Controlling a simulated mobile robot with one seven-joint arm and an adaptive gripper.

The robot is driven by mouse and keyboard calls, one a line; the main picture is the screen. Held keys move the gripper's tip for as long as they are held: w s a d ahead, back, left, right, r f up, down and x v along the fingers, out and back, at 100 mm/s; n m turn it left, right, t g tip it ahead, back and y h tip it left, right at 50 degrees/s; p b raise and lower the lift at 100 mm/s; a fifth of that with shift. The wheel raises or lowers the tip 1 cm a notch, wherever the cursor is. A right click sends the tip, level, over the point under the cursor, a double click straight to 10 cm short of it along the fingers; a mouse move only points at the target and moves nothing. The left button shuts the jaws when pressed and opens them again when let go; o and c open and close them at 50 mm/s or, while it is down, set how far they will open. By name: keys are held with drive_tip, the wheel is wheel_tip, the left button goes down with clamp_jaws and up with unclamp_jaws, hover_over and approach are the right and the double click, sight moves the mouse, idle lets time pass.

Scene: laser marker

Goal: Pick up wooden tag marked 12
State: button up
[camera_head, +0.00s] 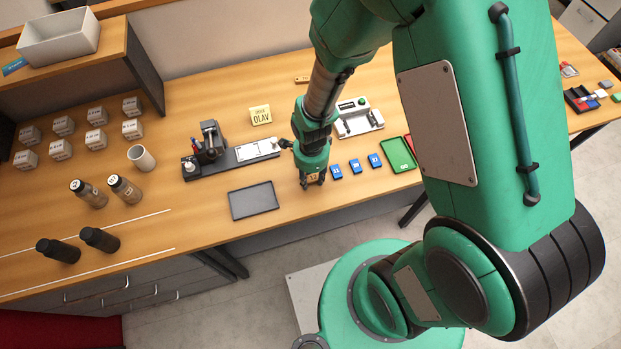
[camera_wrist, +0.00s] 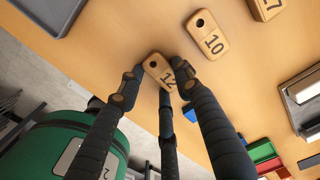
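The wooden tag marked 12 (camera_wrist: 157,69) lies at the centre of the wrist view, with a dark hole at one end. The fingers of my gripper (camera_wrist: 158,79) are around it: one tip at its left edge, one at its right, and one by its numbered end. I cannot tell whether they press on it. In the head view my gripper (camera_head: 312,182) points down at the table near its front edge, and largely hides the tag. Wooden tags marked 10 (camera_wrist: 206,36) and 7 (camera_wrist: 268,8) lie apart from it in the wrist view.
A dark tray (camera_head: 253,200) lies left of my gripper. Blue pieces (camera_head: 355,166) and a green tray (camera_head: 398,154) lie to its right. A black device (camera_head: 208,143) and a white machine (camera_head: 358,117) stand behind. The table's front edge is close.

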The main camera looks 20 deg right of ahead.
sight(312, 182)
idle(0.4)
drive_tip(key=shift+r, duration=0.5)
drive_tip(key=r, duration=0.2)
drive_tip(key=p, duration=0.1)
drive_tip(key=shift+s+r, duration=0.25)
drive_tip(key=shift+r, duration=0.15)
drive_tip(key=s, duration=0.5)
drive_tip(key=s+d, duration=0.1)
drive_tip(key=s, duration=0.4)
drive_tip(key=s+d+r+p, duration=0.1)
drive_tip(key=s, duration=0.4)
drive_tip(key=shift+s+r, duration=0.1)
drive_tip(key=shift+s, duration=0.05)
